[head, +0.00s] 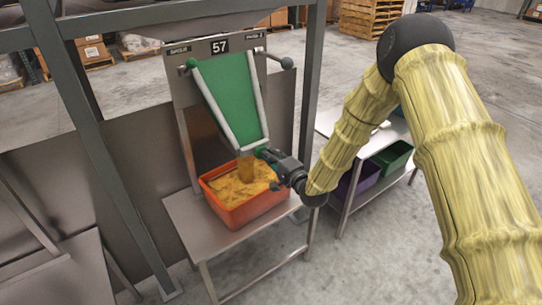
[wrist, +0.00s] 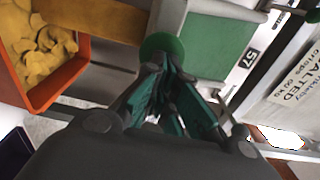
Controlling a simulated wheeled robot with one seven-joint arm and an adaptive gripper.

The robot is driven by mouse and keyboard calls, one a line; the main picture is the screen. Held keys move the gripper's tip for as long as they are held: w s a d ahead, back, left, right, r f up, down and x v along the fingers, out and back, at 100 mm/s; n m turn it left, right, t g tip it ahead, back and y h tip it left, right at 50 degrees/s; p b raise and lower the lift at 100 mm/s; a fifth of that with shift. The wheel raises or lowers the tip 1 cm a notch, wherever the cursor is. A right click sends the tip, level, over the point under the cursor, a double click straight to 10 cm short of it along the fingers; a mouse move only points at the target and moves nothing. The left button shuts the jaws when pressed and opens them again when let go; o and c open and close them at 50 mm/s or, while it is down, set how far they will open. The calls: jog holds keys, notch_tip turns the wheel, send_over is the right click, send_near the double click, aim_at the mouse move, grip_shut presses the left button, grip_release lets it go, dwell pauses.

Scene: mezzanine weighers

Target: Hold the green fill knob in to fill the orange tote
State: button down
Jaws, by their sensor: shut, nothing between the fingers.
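The orange tote (head: 240,221) sits on a steel stand below a green chute (head: 232,98) marked 57. Yellow pieces lie in the tote up to near its rim, and a yellow-brown stream (head: 245,170) runs from the chute mouth into them. The tote's wall (wrist: 76,72) and the stream (wrist: 75,20) also show in the wrist view. My gripper (head: 268,157) is at the lower right of the chute. In the wrist view its shut, empty fingertips (wrist: 164,66) appear to touch the round green fill knob (wrist: 160,45), partly hiding it.
Two more green knobs, left (head: 191,63) and right (head: 287,63), stand at the chute's top. A grey steel post (head: 312,85) rises close to my arm. A side table holds a green bin (head: 392,158) and a purple bin (head: 365,180).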

jog(key=shift+w+r, duration=0.1)
jog(key=shift+r, duration=0.15)
jog(key=b+v, duration=0.3)
jog(key=v, duration=1.1)
jog(key=shift+f, duration=0.25)
